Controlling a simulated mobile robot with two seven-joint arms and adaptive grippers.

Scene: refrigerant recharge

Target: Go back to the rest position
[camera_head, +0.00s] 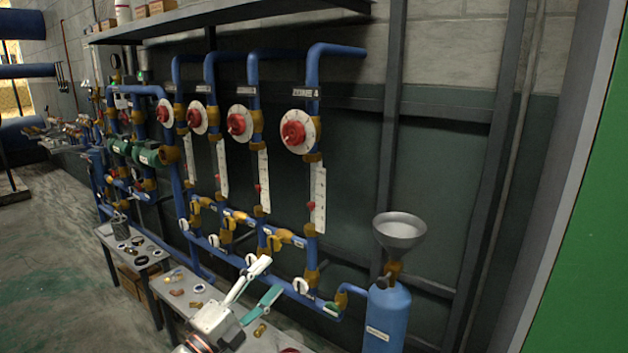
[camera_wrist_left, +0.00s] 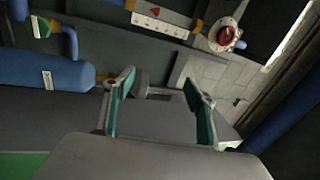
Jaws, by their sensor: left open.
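My left gripper (camera_head: 262,289) shows at the bottom centre of the head view, with white and green fingers spread open and nothing between them. It is in front of the lower blue pipes and above the low bench. In the left wrist view the left gripper (camera_wrist_left: 155,98) is also open and empty. A blue cylinder (camera_head: 386,318) with a grey funnel (camera_head: 399,231) on top stands to the right of the gripper, apart from it. In the left wrist view the blue cylinder (camera_wrist_left: 50,76) lies toward the left edge. My right gripper is not in view.
Blue pipes with red dial valves (camera_head: 294,133) and yellow fittings run along the wall. A low bench (camera_head: 182,290) with small loose parts stands below them. A shelf (camera_head: 215,15) hangs above. Floor at the left is clear; a green panel (camera_head: 585,240) stands at the right.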

